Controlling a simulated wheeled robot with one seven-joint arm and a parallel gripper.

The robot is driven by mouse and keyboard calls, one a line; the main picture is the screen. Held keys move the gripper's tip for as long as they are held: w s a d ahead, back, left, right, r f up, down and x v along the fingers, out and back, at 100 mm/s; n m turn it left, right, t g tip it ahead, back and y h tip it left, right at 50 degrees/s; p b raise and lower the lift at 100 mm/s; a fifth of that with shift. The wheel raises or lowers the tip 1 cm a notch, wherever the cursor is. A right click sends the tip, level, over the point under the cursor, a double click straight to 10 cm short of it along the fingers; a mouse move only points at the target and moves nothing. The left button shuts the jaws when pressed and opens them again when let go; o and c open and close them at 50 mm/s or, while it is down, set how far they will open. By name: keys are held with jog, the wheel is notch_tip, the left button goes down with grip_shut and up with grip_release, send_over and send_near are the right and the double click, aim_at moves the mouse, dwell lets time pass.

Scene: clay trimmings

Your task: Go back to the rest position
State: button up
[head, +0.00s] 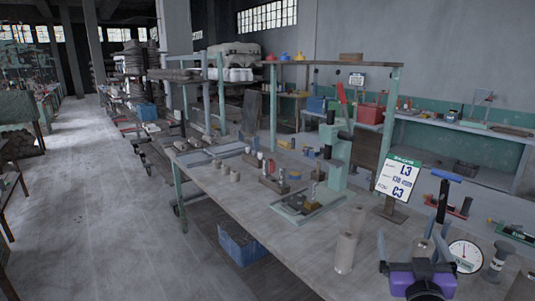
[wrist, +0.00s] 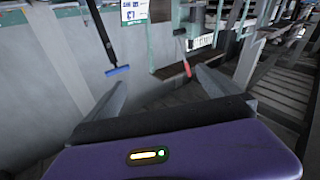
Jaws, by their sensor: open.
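My gripper (head: 408,238) has a purple body and grey fingers. It is in the lower right of the head view, above the near right part of the long workbench (head: 235,190). In the wrist view its two fingers (wrist: 160,84) stand wide apart with nothing between them. No clay trimmings can be made out in either view.
Pale cylinders (head: 347,250) stand on the bench left of my gripper. A sign (head: 398,178), a round dial (head: 466,256) and a green press (head: 337,155) are nearby. A blue crate (head: 242,243) sits under the bench. The floor aisle (head: 90,210) at left is open.

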jog(key=s+a+f+g+y, duration=0.1)
jog(key=s+a+f, duration=0.3)
jog(key=s, duration=1.1)
jog(key=s+a+f+g+y, duration=0.1)
jog(key=s+a+f, duration=0.3)
jog(key=s, duration=1.2)
jog(key=s+a+f+n+g+y, duration=0.1)
jog(key=s+f, duration=0.4)
jog(key=s, duration=1.1)
jog(key=a+g+y, duration=0.1)
jog(key=a+y, duration=0.1)
jog(key=shift+s+a+f, duration=0.15)
jog(key=shift+a, duration=0.25)
